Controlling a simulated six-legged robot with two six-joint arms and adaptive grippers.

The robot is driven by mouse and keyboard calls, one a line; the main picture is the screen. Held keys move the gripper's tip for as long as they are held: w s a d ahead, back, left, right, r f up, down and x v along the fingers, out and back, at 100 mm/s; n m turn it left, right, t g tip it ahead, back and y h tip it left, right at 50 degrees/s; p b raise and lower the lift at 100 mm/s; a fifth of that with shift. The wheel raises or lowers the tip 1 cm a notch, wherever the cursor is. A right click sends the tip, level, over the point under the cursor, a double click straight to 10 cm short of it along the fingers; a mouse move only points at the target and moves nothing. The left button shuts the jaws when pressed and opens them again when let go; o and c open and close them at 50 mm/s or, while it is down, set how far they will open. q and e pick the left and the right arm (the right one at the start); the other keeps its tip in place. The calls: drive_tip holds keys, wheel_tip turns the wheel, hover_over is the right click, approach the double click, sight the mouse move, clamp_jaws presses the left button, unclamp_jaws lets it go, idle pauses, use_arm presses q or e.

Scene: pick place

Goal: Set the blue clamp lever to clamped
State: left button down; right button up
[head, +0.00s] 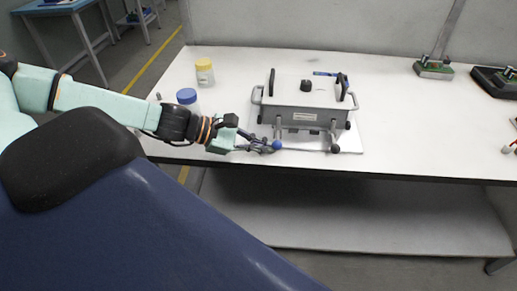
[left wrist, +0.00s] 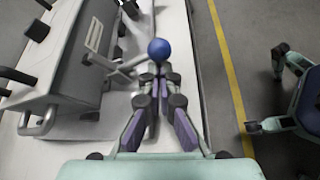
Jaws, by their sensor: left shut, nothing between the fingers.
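The blue clamp lever shows as a round blue knob (head: 277,145) at the front left of a grey box-shaped fixture (head: 303,117). In the left wrist view the blue knob (left wrist: 159,49) stands just beyond my fingertips. My left gripper (head: 266,147) reaches in from the left, low over the table's front edge, with its tips at or touching the knob. In the left wrist view its fingers (left wrist: 159,76) are closed together with nothing between them. The lever's shaft is partly hidden, and I cannot tell its setting. My right gripper is out of view.
A second lever with a black knob (head: 335,149) is at the fixture's front right. A blue-capped bottle (head: 187,97) and a yellow-capped jar (head: 204,72) stand left of the fixture.

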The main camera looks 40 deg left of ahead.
use_arm(q)
drive_tip(key=shift+w+d+f+b, duration=0.15)
drive_tip(key=shift+d+b, duration=0.05)
drive_tip(key=shift+b, duration=0.15)
drive_tip(key=shift+r+n+g+p, duration=0.4)
drive_tip(key=shift+n, duration=0.1)
idle(0.5)
drive_tip(key=shift+w+a+r+n+g+h+p, duration=0.1)
drive_tip(key=shift+w+r+n+g+h+p, duration=0.1)
drive_tip(key=shift+r+n+g+h+p, duration=0.65)
drive_tip(key=shift+w+a+r+n+g+h+p, duration=0.15)
drive_tip(key=shift+w+r+n+g+h+p, duration=0.1)
drive_tip(key=shift+r+n+g+p, duration=0.3)
drive_tip(key=shift+w+a+r+n+g+h+p, duration=0.1)
drive_tip(key=shift+w+r+n+g+h+p, duration=0.15)
drive_tip(key=shift+n, duration=0.45)
drive_tip(key=shift+w+a+r+n+g+h, duration=0.35)
drive_tip(key=shift+r+n+g+h, duration=0.1)
drive_tip(key=shift+n+g, duration=0.3)
drive_tip(key=shift+w+a+r+n+g+h+b, duration=0.2)
drive_tip(key=shift+w+n+g+h, duration=0.15)
drive_tip(key=shift+n, duration=0.3)
drive_tip(key=shift+w+a+r+n+g+h+b, duration=0.15)
drive_tip(key=shift+w+n+g+h+b, duration=0.15)
drive_tip(key=shift+n, duration=0.3)
drive_tip(key=shift+w+a+r, duration=0.1)
drive_tip(key=shift+w+a, duration=0.05)
drive_tip(key=shift+w, duration=0.1)
drive_tip(key=shift+w+r, duration=0.1)
drive_tip(key=shift+w, duration=0.05)
